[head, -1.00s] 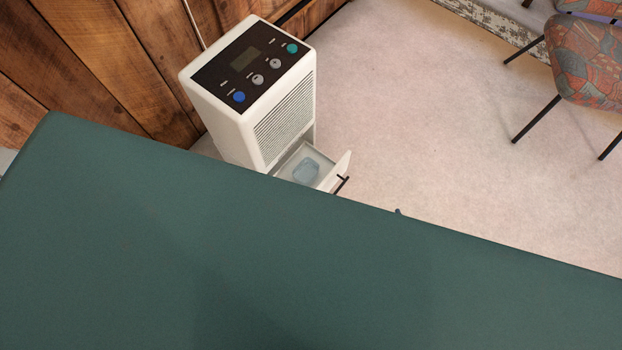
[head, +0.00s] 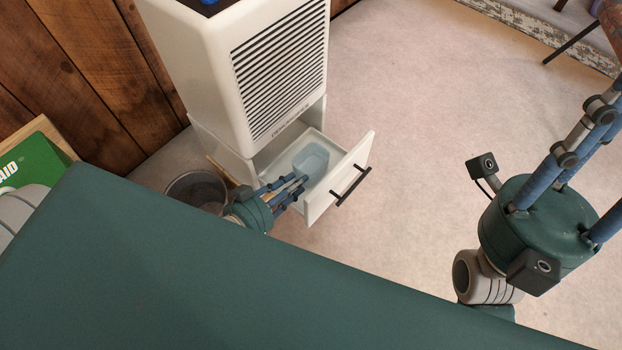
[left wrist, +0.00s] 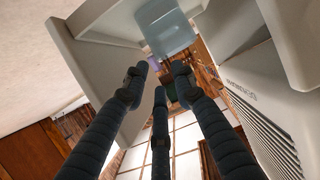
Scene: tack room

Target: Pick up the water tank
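The water tank (head: 311,158) is a small pale-blue translucent container. It sits in the pulled-out white drawer (head: 352,160) at the bottom of the white dehumidifier (head: 195,70). My left gripper (head: 294,183) reaches in over the drawer's near side, its fingertips close to the tank in the head view. In the left wrist view the tank (left wrist: 166,30) shows at the top, just beyond the spread fingers (left wrist: 160,74); nothing is between them. I cannot tell whether a fingertip touches it. My right gripper (head: 585,150) is at the right, its fingertips partly cut off.
A dark round bin (head: 196,188) stands left of the drawer, beside my left gripper. A green first-aid box (head: 38,165) is at the left edge. A wood plank wall (head: 75,65) is behind. Pale carpet (head: 420,90) lies open to the right, with a chair leg at the top right.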

